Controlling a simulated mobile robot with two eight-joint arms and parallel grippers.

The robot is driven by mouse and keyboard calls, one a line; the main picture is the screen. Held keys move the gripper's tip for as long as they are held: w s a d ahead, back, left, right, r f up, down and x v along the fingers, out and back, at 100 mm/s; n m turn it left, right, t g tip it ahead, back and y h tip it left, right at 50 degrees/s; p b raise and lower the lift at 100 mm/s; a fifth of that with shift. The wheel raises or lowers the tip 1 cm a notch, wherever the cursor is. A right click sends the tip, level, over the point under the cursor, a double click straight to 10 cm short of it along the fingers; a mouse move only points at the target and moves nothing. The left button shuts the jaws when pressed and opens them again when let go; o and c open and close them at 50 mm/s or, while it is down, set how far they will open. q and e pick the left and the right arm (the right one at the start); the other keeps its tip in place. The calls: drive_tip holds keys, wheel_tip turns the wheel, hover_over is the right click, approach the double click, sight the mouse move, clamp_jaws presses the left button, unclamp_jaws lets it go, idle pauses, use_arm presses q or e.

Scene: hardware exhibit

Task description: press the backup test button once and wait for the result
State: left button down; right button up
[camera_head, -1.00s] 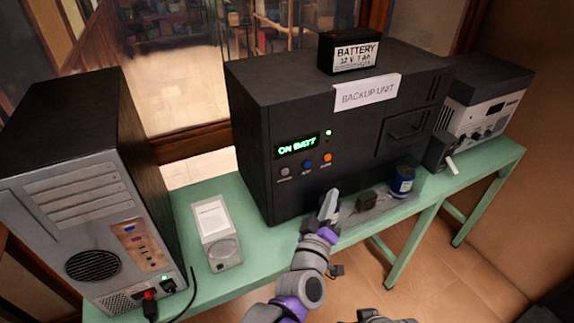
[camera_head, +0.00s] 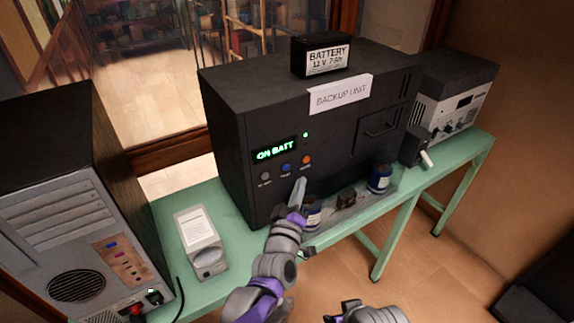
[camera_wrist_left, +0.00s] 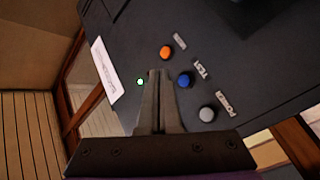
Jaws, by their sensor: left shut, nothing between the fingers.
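The black backup unit (camera_head: 355,107) stands on the green table, its green display (camera_head: 276,150) reading ON BATT. Below the display are a grey button (camera_head: 265,176), a blue button (camera_head: 286,168) and an orange button (camera_head: 306,160). In the left wrist view the label beside the blue button (camera_wrist_left: 184,80) reads TEST; the orange button (camera_wrist_left: 166,52) and grey button (camera_wrist_left: 206,114) flank it. My left gripper (camera_head: 300,181) is shut and empty, just below the blue and orange buttons. In the wrist view its fingertips (camera_wrist_left: 160,72) appear left of the blue button; contact cannot be told.
A battery (camera_head: 320,56) sits on the unit. A computer tower (camera_head: 60,200) and a small pale device (camera_head: 200,243) stand left. Blue jars (camera_head: 380,179) are near the table's front edge, below the unit. Part of my right arm shows at the bottom.

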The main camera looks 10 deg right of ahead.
use_arm(q)
drive_tip(key=shift+w+a+p, duration=0.25)
drive_tip(key=shift+w+a, duration=0.1)
drive_tip(key=shift+w, duration=0.55)
drive_tip(key=shift+w+a+p, duration=0.2)
drive_tip(key=shift+w+a, duration=0.1)
drive_tip(key=shift+w, duration=0.55)
drive_tip(key=shift+w, duration=0.1)
idle(0.6)
drive_tip(key=shift+w+a, duration=0.15)
drive_tip(key=shift+w, duration=0.2)
drive_tip(key=shift+w+a, duration=0.15)
drive_tip(key=shift+w, duration=0.2)
idle(0.7)
drive_tip(key=shift+s+d, duration=0.3)
drive_tip(key=shift+s, duration=0.5)
drive_tip(key=shift+s+d+b, duration=0.3)
drive_tip(key=shift+s, duration=0.5)
drive_tip(key=shift+s+d+b, duration=0.25)
drive_tip(key=shift+s+b, duration=0.05)
drive_tip(key=shift+s, duration=0.5)
drive_tip(key=shift+s+d+b, duration=0.3)
drive_tip(key=shift+s, duration=0.5)
